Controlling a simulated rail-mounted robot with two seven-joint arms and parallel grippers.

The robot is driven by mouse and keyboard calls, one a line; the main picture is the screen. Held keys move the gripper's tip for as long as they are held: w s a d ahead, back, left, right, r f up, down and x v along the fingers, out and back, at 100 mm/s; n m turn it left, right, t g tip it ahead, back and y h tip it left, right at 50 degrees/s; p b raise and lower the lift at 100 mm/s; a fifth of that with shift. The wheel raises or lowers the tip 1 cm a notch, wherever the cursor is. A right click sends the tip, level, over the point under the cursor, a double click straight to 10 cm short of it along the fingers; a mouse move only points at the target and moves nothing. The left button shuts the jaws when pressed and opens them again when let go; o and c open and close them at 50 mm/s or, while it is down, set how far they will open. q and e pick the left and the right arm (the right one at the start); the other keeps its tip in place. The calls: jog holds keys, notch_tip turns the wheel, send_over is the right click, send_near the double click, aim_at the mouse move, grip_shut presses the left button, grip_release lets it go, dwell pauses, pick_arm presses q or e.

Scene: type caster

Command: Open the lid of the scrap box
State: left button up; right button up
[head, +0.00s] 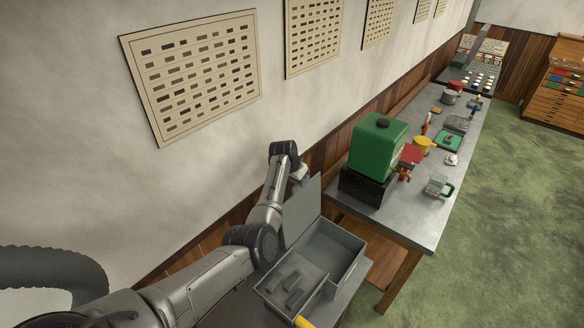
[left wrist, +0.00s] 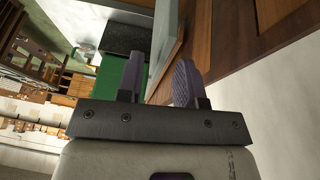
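The grey scrap box (head: 352,246) stands at the near end, below the green machine. Its flat grey lid (head: 302,211) stands up steeply along the wall side, leaving the box open at the top. My left arm reaches behind the lid, and my left gripper (head: 303,174) is near its upper edge, partly hidden. In the left wrist view the two fingers of the left gripper (left wrist: 158,80) are apart. A grey panel that looks like the lid (left wrist: 168,28) shows beyond the gap between them; contact cannot be told. My right gripper is not in view.
Several dark bars (head: 290,283) lie in a grey tray at the box's near side, with a yellow piece (head: 305,322) in front. The green machine (head: 377,143) on a black base stands just beyond on the long bench (head: 398,215). The wall is close behind my left arm.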

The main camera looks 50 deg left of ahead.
pick_arm(q)
jog(key=b+v, duration=0.1)
jog(key=v, duration=1.1)
jog(key=shift+r, duration=0.1)
